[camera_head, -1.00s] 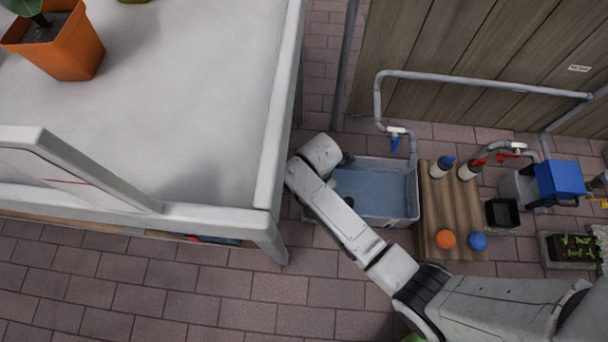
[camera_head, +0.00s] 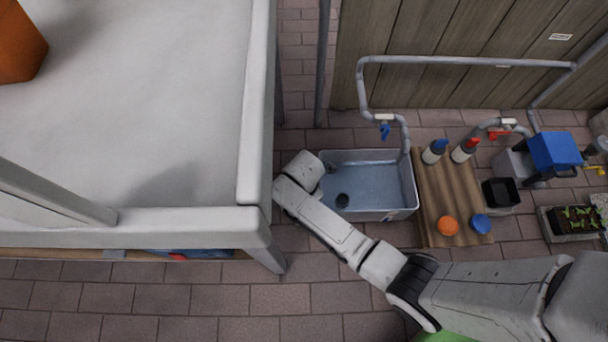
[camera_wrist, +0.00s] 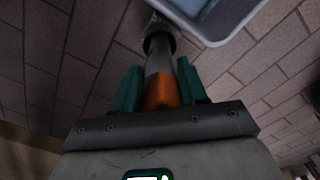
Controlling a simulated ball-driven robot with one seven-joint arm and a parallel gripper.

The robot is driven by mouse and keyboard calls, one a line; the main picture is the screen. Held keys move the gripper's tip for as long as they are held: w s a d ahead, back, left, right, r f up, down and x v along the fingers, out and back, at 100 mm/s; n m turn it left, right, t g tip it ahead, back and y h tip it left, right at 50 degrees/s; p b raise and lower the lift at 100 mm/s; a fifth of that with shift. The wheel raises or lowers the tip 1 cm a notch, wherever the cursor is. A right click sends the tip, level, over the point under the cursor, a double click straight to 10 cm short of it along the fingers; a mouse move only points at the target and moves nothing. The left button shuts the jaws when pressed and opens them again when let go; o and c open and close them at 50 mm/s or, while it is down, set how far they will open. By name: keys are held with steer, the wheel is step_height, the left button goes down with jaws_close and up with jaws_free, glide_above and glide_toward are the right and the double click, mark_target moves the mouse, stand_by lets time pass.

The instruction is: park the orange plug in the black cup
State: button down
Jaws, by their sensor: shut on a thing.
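In the wrist view my gripper (camera_wrist: 159,76) has teal fingers closed on an orange piece, taken as the orange plug (camera_wrist: 160,94). A grey shaft runs on from the orange piece to a dark ring; I cannot tell whether they are joined. In the head view my arm's end is at the left side of the grey basin (camera_head: 398,213), and the gripper's fingers are hidden. A small dark round thing (camera_head: 342,200) shows in the basin. A black square open container (camera_head: 516,192) stands right of the wooden bench. I cannot tell which is the black cup.
The wooden bench (camera_head: 433,187) holds two capped bottles, an orange round thing (camera_head: 448,226) and a blue one (camera_head: 481,224). A white table (camera_head: 150,110) stands close left of my arm. Pipes and taps run behind the basin. Brick floor in front is clear.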

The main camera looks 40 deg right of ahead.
steer(key=shift+f, duration=0.25)
steer(key=c, duration=0.6)
jaws_free()
step_height(320, 180, up, 13)
steer(key=p, duration=0.6)
steer(key=shift+f, duration=0.15)
steer(key=s+d+r+m, duration=0.4)
steer(key=s+r+m, duration=0.2)
steer(key=s+m, duration=0.2)
steer(key=s+d+r+m+t, duration=0.1)
steer(key=s+d+r+m, duration=0.3)
steer(key=s+r+m, duration=0.3)
steer(key=s+m, duration=0.1)
steer(key=m, duration=0.4)
steer(key=shift+s, duration=0.25)
steer(key=shift+a+r, duration=0.1)
